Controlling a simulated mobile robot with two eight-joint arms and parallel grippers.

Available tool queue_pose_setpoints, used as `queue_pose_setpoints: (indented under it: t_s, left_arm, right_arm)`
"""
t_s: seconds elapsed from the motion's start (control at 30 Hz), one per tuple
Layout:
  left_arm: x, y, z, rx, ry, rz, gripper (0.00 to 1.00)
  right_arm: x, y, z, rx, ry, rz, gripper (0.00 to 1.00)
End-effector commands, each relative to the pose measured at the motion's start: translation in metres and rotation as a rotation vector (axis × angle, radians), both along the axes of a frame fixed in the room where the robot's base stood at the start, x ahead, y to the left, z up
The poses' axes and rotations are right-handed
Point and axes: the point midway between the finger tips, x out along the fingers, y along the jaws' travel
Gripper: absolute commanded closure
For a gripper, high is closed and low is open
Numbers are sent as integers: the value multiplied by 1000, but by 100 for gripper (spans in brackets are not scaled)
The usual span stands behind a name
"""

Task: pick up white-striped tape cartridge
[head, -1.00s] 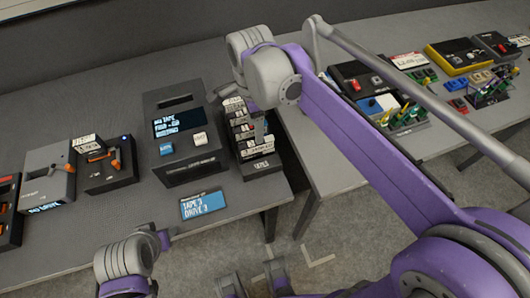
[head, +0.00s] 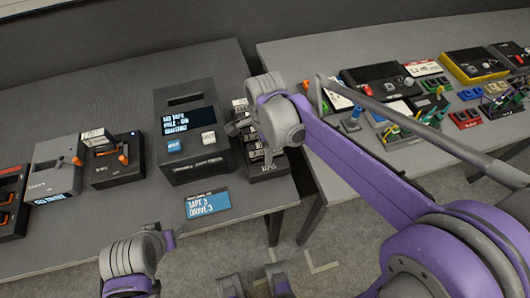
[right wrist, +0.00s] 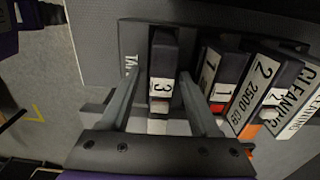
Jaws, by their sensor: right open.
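In the right wrist view, a dark tape cartridge (right wrist: 162,62) with a white label marked 3 and a pale stripe at its near end stands at the left of a row in the tape rack (right wrist: 131,40). My right gripper (right wrist: 160,76) is open, with one finger on each side of this cartridge. I cannot tell whether they touch it. In the head view, the rack (head: 268,172) is partly hidden behind my right wrist. My left arm's end (head: 170,238) shows at the lower left; its jaw state is unclear.
More cartridges (right wrist: 216,80) stand close to the right, one red-striped, others with orange. A black console (head: 190,135) stands left of the rack. A blue sign (head: 207,204) reads TAPE 3, DRIVE 3. Drive units (head: 118,160) stand further left. A second table (head: 350,175) holds other devices.

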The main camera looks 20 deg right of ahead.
Motion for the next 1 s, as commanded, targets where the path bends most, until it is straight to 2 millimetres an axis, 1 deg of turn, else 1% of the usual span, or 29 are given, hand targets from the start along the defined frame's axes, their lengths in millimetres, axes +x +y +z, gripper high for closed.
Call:
queue_pose_setpoints:
  t_s: [0.07, 0.1, 0.17, 0.2, 0.27, 0.3, 0.4, 0.87, 0.97, 1.0]
  left_arm:
    - [0, 0, 0, 0, 0, 0, 50]
    - [0, 0, 0, 0, 0, 0, 50]
    - [0, 0, 0, 0, 0, 0, 50]
    - [0, 0, 0, 0, 0, 0, 50]
    - [0, 0, 0, 0, 0, 0, 50]
    - [0, 0, 0, 0, 0, 0, 50]
    - [0, 0, 0, 0, 0, 0, 50]
    - [0, 0, 0, 0, 0, 0, 50]
    - [0, 0, 2, 0, 0, 0, 50]
    - [0, 0, 2, 0, -1, 0, 50]
  right_arm:
    - [0, 0, 0, 0, 0, 0, 39]
    - [0, 0, 0, 0, 0, 0, 46]
    - [0, 0, 0, 0, 0, 0, 57]
    - [0, 0, 0, 0, 0, 0, 64]
    - [0, 0, 0, 0, 0, 0, 75]
    - [0, 0, 0, 0, 0, 0, 82]
    - [0, 0, 0, 0, 0, 0, 100]
    - [0, 0, 2, 0, 0, 0, 100]
    - [0, 0, 9, 0, 0, 0, 100]
    - [0, 0, 15, 0, 0, 0, 100]
